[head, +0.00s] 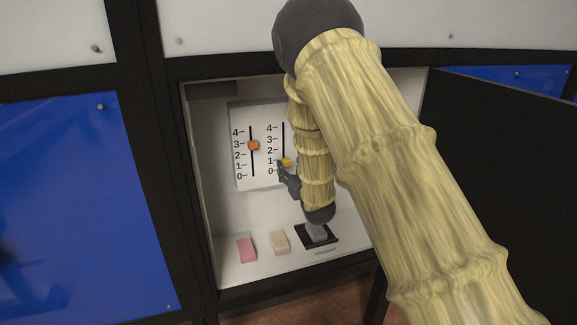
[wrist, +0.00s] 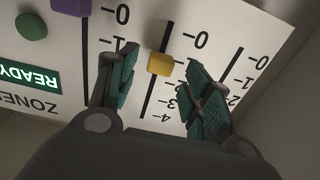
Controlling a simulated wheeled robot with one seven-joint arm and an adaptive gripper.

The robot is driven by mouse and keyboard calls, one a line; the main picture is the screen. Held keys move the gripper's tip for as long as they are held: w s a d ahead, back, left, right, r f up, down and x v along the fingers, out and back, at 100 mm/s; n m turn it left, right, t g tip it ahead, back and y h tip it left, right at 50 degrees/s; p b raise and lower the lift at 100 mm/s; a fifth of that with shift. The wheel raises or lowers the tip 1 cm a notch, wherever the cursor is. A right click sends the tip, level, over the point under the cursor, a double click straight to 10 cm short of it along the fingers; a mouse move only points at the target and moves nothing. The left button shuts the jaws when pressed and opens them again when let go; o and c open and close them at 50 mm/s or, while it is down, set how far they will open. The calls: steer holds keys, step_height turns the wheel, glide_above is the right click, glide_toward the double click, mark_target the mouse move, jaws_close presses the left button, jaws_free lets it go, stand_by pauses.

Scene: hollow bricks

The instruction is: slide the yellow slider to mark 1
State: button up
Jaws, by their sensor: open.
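The yellow slider (wrist: 160,64) is a small yellow knob on a dark track of a white panel, which shows upside down in the wrist view. In the head view the yellow slider (head: 286,162) sits about level with mark 1 on its scale. My gripper (wrist: 160,70) is open, with one teal finger on each side of the knob and visible gaps to it. In the head view my gripper (head: 287,178) is at the panel, just below the knob. The right finger hides part of the yellow slider's scale in the wrist view.
An orange slider (head: 253,146) stands near mark 3 on the left track. A purple slider (wrist: 72,6), a green button (wrist: 31,26) and a READY display (wrist: 31,74) share the panel. Pink (head: 246,249) and cream (head: 279,242) blocks lie on the cabinet floor. Side walls enclose the space.

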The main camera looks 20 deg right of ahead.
steer(key=s, duration=0.8)
steer(key=shift+s+d, duration=0.15)
steer(key=shift+s, duration=0.15)
steer(key=s+f+g, duration=0.3)
steer(key=s+f, duration=0.3)
steer(key=f, duration=0.3)
steer(key=s+a+f+m+g+h, duration=0.1)
steer(key=s+f+g, duration=0.2)
steer(key=s+f, duration=0.55)
steer(key=s+f+g, duration=0.3)
steer(key=s+f, duration=0.1)
steer(key=f, duration=0.7)
steer(key=s+a+f+g, duration=0.1)
steer(key=s+f+g, duration=0.2)
steer(key=s, duration=0.8)
steer(key=s+a+f+g, duration=0.1)
steer(key=s+f+g, duration=0.2)
steer(key=s, duration=0.8)
steer(key=s+a+f+g, duration=0.1)
steer(key=s+f+g, duration=0.2)
steer(key=s+f, duration=0.4)
steer(key=s, duration=0.3)
steer(key=shift+s+a, duration=0.4)
